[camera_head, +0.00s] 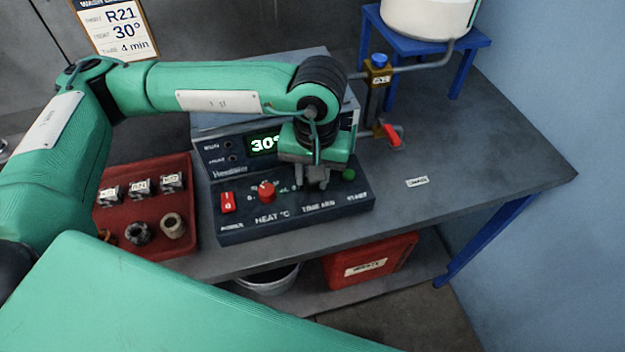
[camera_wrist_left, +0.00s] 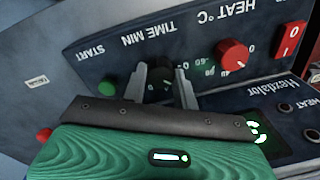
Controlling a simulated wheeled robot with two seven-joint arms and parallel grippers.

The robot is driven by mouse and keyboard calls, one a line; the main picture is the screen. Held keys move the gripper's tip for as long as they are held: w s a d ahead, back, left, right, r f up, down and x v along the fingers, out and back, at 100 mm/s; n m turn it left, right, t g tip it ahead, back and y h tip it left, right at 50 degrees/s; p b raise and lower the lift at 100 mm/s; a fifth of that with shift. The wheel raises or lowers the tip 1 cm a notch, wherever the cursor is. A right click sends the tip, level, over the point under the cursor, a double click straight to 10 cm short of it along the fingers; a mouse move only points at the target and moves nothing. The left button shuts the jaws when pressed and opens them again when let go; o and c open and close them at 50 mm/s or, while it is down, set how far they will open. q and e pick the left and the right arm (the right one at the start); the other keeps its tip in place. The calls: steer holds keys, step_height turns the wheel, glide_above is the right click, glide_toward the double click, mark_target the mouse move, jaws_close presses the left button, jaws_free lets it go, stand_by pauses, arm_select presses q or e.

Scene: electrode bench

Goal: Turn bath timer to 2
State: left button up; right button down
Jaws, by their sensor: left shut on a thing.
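In the head view the gripper covers the knob. My right gripper is not in view.
The red heat knob (camera_head: 267,191) and red power switch (camera_head: 227,202) sit left of the timer; the green start button (camera_head: 348,174) is right. A red tray (camera_head: 180,245) holds several parts. A red-handled valve (camera_head: 390,135) stands behind. The bench's right side is mostly clear.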

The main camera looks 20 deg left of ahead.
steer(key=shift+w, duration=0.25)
arm_select(q)
steer(key=o, duration=1)
steer(key=r, duration=0.4)
steer(key=r+b, duration=0.1)
steer(key=r, duration=0.8)
steer(key=shift+d+r+b, duration=0.25)
steer(key=shift+r+b, duration=0.15)
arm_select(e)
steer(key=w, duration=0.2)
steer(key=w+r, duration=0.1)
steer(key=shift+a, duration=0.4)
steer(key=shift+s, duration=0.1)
